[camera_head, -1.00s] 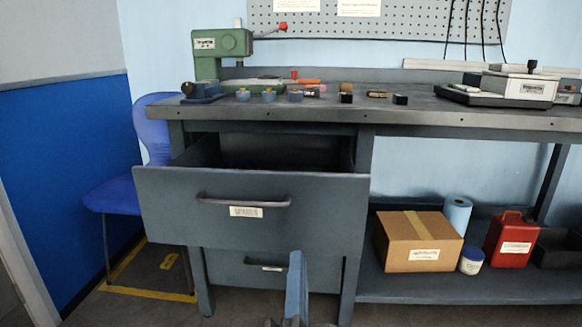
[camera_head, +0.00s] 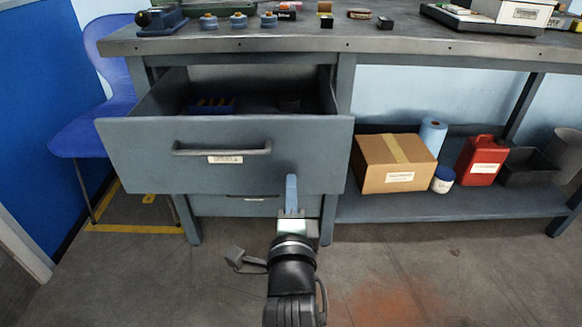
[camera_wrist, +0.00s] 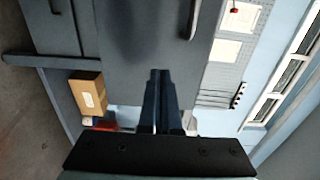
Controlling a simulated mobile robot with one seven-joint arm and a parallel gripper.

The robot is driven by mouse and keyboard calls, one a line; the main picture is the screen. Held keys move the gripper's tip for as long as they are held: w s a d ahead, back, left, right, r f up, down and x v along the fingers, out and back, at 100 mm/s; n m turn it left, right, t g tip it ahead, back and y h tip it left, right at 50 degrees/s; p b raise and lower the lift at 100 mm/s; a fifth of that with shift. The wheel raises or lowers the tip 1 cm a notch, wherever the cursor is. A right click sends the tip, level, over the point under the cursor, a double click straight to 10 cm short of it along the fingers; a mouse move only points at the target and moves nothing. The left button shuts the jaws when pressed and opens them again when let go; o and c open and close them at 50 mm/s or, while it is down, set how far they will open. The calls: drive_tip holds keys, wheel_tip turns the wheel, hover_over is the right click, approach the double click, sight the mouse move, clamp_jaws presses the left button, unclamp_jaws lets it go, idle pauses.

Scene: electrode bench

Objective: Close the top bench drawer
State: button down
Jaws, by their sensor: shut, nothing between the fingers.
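The top bench drawer (camera_head: 225,178) is pulled well out, with its grey front facing me and its inside in view. A bar handle (camera_head: 222,150) and a label are on its front. My gripper (camera_head: 291,190) is shut and empty, in front of the right part of the drawer front. In the wrist view my fingers (camera_wrist: 160,80) are together and point at the grey drawer front (camera_wrist: 135,40). The handle (camera_wrist: 193,18) is off to one side of them. I cannot tell whether the fingertips touch the front.
A blue tray (camera_head: 208,105) is inside the drawer. A lower drawer (camera_head: 236,205) is below, looking shut. A shelf (camera_head: 450,208) on the right holds a cardboard box (camera_head: 393,163) and a red canister (camera_head: 481,160). A blue chair (camera_head: 85,130) stands at left. The floor in front is clear.

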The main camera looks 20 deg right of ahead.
sight(291, 157)
drive_tip(key=b+x, duration=0.2)
drive_tip(key=x, duration=0.4)
drive_tip(key=shift+w, duration=0.2)
